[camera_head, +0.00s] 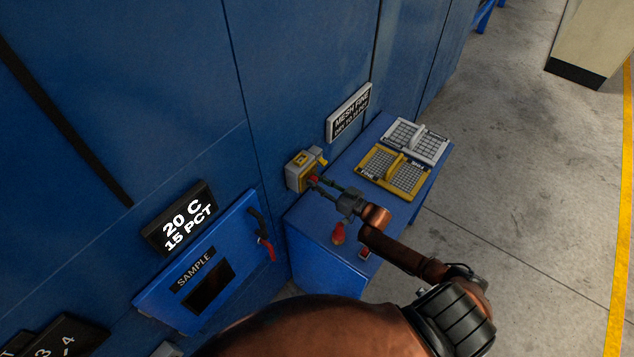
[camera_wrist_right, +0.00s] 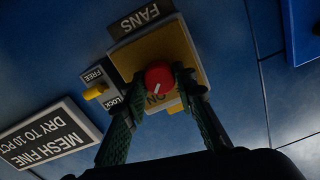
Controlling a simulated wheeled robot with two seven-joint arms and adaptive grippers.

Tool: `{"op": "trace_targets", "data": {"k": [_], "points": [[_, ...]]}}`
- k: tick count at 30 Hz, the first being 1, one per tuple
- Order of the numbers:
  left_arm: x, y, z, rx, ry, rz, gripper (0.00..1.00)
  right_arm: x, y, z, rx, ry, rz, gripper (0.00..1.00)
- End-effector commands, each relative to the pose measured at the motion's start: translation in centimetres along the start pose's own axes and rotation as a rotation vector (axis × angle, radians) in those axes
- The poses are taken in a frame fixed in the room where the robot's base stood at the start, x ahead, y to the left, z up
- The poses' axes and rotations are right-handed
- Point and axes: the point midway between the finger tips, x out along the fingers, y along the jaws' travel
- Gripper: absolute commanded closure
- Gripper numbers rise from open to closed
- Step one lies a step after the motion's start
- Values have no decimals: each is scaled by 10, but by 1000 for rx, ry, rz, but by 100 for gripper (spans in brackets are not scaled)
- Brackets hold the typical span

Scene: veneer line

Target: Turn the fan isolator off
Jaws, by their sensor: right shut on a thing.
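The fan isolator (camera_head: 298,172) is a yellow and grey box on the blue wall. In the right wrist view its yellow plate (camera_wrist_right: 180,45) carries a round red knob (camera_wrist_right: 158,76) with a white mark. The mark points towards the lettering "ON", which is partly covered by a finger. A "FANS" label (camera_wrist_right: 141,18) adjoins the plate. My right gripper (camera_head: 321,186) is shut on the red knob, with a dark green finger on either side of it in the wrist view (camera_wrist_right: 158,84). My left gripper is not in view.
Beside the isolator is a FREE/LOCK plate with a yellow lever (camera_wrist_right: 95,92). A "MESH FINE" sign (camera_head: 349,112) is on the wall. A blue bench (camera_head: 310,235) below holds yellow (camera_head: 367,181) and white (camera_head: 433,154) mesh frames. A blue SAMPLE door (camera_head: 165,303) with a red-tipped handle is left.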

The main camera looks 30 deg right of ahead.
Motion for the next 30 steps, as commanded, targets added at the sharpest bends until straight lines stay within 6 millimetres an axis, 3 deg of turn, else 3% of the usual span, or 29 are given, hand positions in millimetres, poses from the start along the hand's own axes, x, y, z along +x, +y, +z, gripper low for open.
{"op": "trace_targets", "data": {"k": [5, 14, 30], "points": [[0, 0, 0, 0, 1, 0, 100, 0, 0, 0, 0, 0, 0, 99], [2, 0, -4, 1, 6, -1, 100, 0, 0, 1, -45, 0, 0, 99], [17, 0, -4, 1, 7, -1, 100, 0, 0, 2, -470, 0, 2, 99]]}}
